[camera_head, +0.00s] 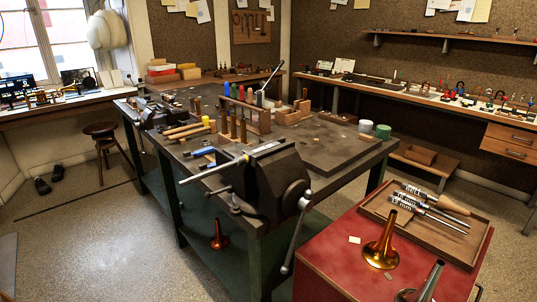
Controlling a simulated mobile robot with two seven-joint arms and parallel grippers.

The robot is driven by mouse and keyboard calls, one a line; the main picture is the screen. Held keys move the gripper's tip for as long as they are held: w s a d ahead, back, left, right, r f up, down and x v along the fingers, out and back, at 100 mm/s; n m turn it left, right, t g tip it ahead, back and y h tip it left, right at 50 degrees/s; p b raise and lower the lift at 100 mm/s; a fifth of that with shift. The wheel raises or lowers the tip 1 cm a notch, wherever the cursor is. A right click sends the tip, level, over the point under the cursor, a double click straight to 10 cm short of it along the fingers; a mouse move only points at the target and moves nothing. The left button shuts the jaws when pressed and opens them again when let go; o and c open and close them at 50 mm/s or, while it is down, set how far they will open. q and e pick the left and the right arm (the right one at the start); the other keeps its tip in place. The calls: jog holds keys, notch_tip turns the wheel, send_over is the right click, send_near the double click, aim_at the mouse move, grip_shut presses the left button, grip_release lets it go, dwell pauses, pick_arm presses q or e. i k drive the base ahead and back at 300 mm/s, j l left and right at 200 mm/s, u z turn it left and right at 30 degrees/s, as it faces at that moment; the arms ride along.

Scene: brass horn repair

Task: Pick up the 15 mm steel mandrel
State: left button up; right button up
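Steel rods with white labels lie side by side in a shallow wooden tray (478,249) on the red-topped cabinet at the lower right. The nearest one, a slim grey mandrel (440,220), has a label that seems to read 15 mm, though the lettering is small. A second labelled steel rod lies just behind it, close alongside. A tool with a pale wooden handle (453,204) lies at the back of the tray. Neither of my grippers shows in this view.
A brass bell (381,252) stands on the red top (338,258) left of the tray, and a silvery flared piece (432,281) is in front. A dark vise (277,182) with a long handle sits on the bench corner nearby. A stool (101,133) stands at left.

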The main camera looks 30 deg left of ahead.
aim_at(243, 159)
jog(key=j+z, duration=0.45)
jog(key=j, duration=1)
